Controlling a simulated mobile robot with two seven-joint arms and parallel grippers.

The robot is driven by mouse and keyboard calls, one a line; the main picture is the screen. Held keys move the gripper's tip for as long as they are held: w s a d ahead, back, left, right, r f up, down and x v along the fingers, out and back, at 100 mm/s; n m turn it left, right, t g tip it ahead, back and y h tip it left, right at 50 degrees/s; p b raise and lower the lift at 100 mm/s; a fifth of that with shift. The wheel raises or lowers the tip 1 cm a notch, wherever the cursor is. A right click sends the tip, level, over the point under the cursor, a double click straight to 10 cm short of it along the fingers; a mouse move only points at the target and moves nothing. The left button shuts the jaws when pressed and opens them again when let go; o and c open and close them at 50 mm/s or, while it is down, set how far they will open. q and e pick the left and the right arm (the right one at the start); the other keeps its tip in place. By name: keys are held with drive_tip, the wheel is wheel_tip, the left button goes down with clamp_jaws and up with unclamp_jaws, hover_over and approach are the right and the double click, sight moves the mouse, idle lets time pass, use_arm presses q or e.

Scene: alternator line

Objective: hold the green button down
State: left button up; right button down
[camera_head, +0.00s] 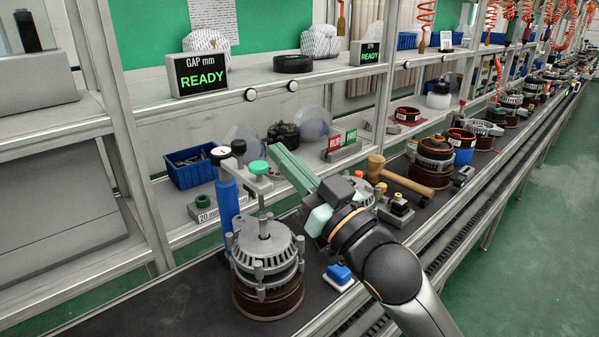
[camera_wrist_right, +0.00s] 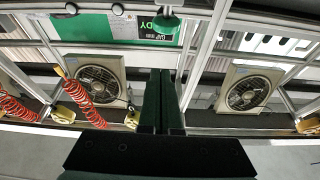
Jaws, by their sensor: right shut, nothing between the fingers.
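The green button (camera_head: 258,167) is a round cap on a grey arm beside a blue column (camera_head: 228,205), above a grey and copper alternator (camera_head: 266,260). My right gripper (camera_head: 274,150) comes in from the right with its long green fingers shut and empty. Its fingertips show just above and to the right of the button. I see a small gap in the picture and cannot tell the depth between them. In the right wrist view the shut fingers (camera_wrist_right: 160,100) point up at a green round piece (camera_wrist_right: 166,22), which looks like the button. My left gripper is not in view.
A mallet (camera_head: 400,175) and more alternators lie along the line to the right. A blue bin (camera_head: 190,168) and red and green signs (camera_head: 340,141) stand on the shelf behind. Two READY displays (camera_head: 203,74) stand on the upper shelf. Shelf posts stand close behind the column.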

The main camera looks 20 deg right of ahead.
drive_tip(key=w+f, duration=0.1)
drive_tip(key=w+a, duration=0.1)
drive_tip(key=w+f, duration=0.1)
drive_tip(key=shift+w+a+f+b, duration=0.25)
drive_tip(key=shift+a+f+b, duration=0.05)
drive_tip(key=shift+b, duration=0.05)
wheel_tip(320, 180, down, 2)
drive_tip(key=shift+f, duration=0.1)
idle(0.5)
